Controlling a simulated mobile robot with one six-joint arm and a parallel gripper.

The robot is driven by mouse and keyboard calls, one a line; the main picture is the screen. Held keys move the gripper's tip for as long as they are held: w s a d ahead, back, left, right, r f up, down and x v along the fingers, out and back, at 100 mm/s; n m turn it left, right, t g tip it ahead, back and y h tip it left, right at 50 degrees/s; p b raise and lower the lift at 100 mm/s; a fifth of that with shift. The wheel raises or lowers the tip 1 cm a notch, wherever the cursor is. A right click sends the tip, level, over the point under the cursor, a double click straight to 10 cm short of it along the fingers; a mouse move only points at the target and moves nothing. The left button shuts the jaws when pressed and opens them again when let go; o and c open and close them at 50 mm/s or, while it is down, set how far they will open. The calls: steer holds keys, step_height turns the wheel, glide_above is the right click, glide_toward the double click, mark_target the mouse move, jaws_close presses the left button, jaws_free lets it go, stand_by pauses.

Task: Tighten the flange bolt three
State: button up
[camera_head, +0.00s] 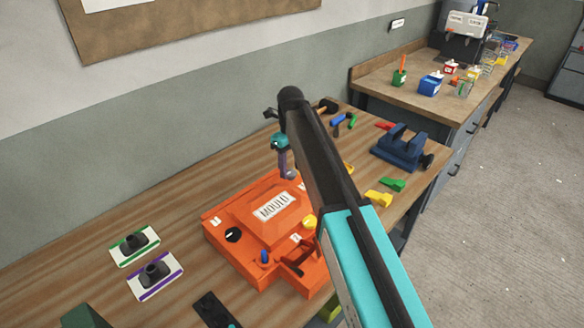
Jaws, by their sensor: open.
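The orange mould (253,232) lies on the wooden bench, with a raised lid marked "MOULD". Small white number tags sit near its corners, too small to read surely. A black knob (234,235) is at its left, a blue one (264,257) at the front and a yellow one (310,222) at the right. I cannot tell which fitting is bolt three. My gripper (289,174) points down by the mould's back corner. It is small and partly hidden by my arm, which also covers the mould's right side. I see nothing held in it.
Two cards with dark pieces, one green-edged (121,257) and one purple-edged (172,282), lie left of the mould. A blue vise (398,149) and loose green (393,184) and yellow (378,198) pieces are at the right. The left of the bench (60,262) is largely clear.

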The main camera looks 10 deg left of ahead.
mark_target(291, 171)
steer(key=shift+s+a+r, duration=0.1)
steer(key=shift+s+a, duration=0.05)
steer(key=shift+r+p, duration=0.35)
steer(key=shift+r, duration=0.05)
steer(key=shift+r+p, duration=1.9)
steer(key=shift+r, duration=1.6)
